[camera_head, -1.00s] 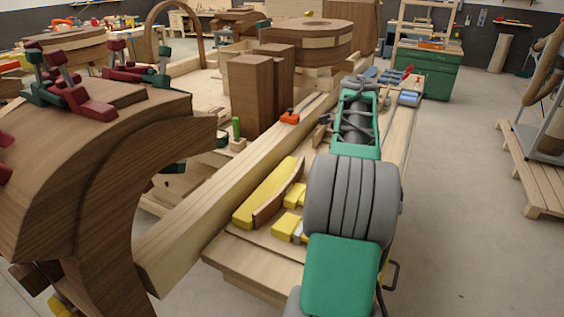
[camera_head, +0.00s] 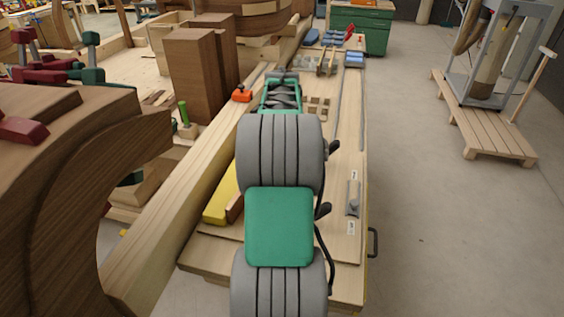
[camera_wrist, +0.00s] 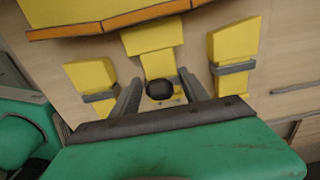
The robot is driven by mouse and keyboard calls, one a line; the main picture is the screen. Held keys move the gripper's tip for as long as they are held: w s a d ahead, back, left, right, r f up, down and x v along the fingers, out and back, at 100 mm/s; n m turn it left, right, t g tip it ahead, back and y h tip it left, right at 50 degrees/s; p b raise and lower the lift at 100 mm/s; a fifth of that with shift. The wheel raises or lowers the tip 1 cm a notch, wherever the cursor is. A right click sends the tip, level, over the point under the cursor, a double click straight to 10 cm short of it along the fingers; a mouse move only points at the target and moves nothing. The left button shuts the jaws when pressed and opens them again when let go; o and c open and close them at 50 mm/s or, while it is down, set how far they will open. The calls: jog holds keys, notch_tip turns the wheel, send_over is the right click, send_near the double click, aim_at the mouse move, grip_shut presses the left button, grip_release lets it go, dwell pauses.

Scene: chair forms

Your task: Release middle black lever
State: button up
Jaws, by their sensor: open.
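In the wrist view, my gripper (camera_wrist: 160,80) is open, with a dark finger on each side of a round black knob (camera_wrist: 160,90). The knob looks like the end of the middle black lever, at the middle yellow clamp (camera_wrist: 152,42). A gap shows between the knob and the fingers; depth and contact cannot be told. Another yellow clamp stands on the left (camera_wrist: 92,78) and one on the right (camera_wrist: 233,48), each with a grey bar. In the head view, my arm hides the gripper and the clamps.
A yellow form with a brown strip (camera_head: 222,200) lies left of my arm; its orange-edged side crosses the top of the wrist view (camera_wrist: 110,20). A long wooden beam (camera_head: 165,225) and a large curved wooden piece (camera_head: 60,180) stand left.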

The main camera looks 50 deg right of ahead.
grip_shut()
dwell(0.5)
dwell(0.9)
